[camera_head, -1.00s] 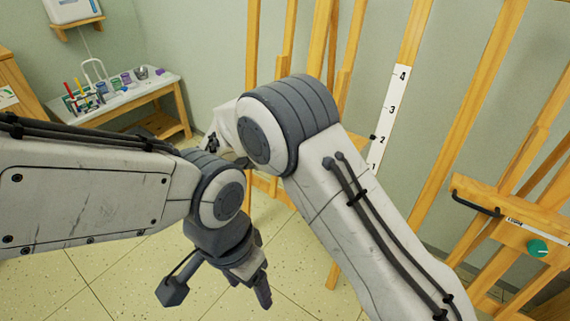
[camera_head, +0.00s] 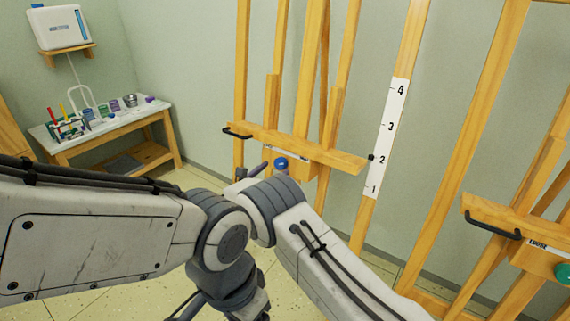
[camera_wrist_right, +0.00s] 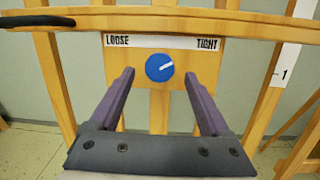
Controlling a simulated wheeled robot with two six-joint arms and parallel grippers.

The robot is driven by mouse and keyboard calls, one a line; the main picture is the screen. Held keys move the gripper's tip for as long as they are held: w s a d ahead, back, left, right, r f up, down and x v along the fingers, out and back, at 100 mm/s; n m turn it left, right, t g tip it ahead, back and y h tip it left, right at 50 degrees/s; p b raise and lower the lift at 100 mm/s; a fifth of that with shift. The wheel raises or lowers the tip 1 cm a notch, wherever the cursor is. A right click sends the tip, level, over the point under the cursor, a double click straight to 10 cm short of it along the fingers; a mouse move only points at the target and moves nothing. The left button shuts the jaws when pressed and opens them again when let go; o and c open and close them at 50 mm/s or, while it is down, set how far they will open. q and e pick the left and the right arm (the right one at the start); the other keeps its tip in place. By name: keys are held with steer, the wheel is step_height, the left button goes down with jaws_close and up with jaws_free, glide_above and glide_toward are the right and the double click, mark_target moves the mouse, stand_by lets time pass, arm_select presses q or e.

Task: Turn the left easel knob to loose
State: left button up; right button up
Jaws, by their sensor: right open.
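The left easel's blue knob (camera_head: 281,163) sits on the front of its wooden ledge (camera_head: 300,150). In the right wrist view the knob (camera_wrist_right: 160,68) has a white pointer aimed right and slightly up, toward TIGHT. LOOSE is printed on the left of the label strip (camera_wrist_right: 163,42). My right gripper (camera_wrist_right: 158,74) is open, with one finger on each side of the knob in that view and a gap on both sides. How far the fingertips are from it in depth is unclear.
A black handle (camera_head: 237,133) is on the ledge's left end. A numbered scale strip (camera_head: 387,140) stands on the post to the right. Another easel with a green knob (camera_head: 563,274) is at the far right. A low table with art supplies (camera_head: 105,128) stands at the left.

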mark_target(280, 163)
steer(key=shift+x, duration=0.9)
arm_select(q)
steer(key=shift+w+a, duration=0.25)
steer(key=shift+w, duration=0.35)
arm_select(e)
steer(key=shift+w, duration=0.25)
steer(key=shift+d, duration=0.2)
jaws_close()
arm_select(q)
steer(key=shift+r, duration=0.1)
